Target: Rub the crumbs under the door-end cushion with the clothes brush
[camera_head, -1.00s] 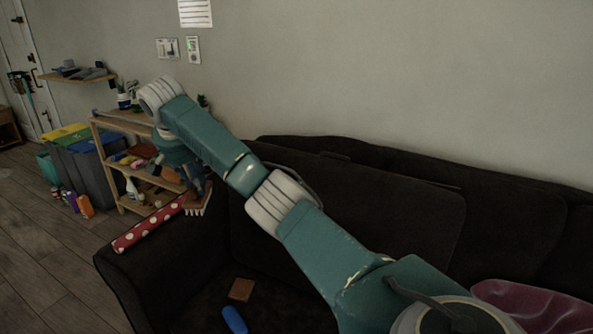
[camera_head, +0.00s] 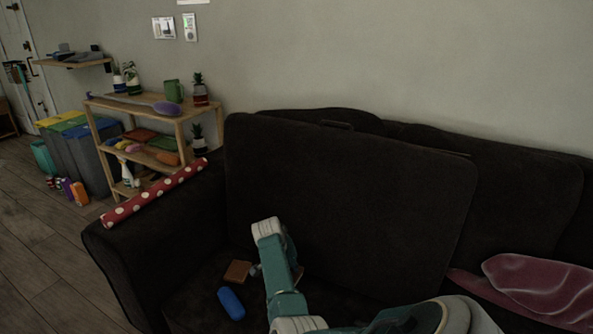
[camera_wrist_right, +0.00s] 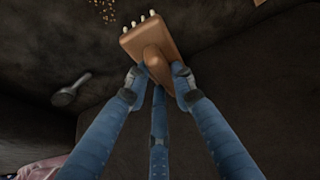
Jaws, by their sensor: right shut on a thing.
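My right gripper (camera_wrist_right: 158,86) is shut on the clothes brush (camera_wrist_right: 148,42), a brown wooden brush with pale bristle tufts showing at its far edge. Crumbs (camera_wrist_right: 108,11) lie scattered on the dark sofa fabric just beyond the brush, at the top of the wrist view. The brush looks apart from them; its height above the fabric is unclear. In the head view my right forearm reaches over the sofa seat and hides most of the gripper. The large dark cushion (camera_head: 345,190) at the door end leans against the sofa back. My left gripper is out of view.
A brown block (camera_head: 237,271) and a blue rounded item (camera_head: 231,303) lie on the seat left of my arm. A red polka-dot roll (camera_head: 155,193) lies on the armrest. A dark grey item (camera_wrist_right: 68,92) lies on the seat. Shelves (camera_head: 150,110) stand beyond.

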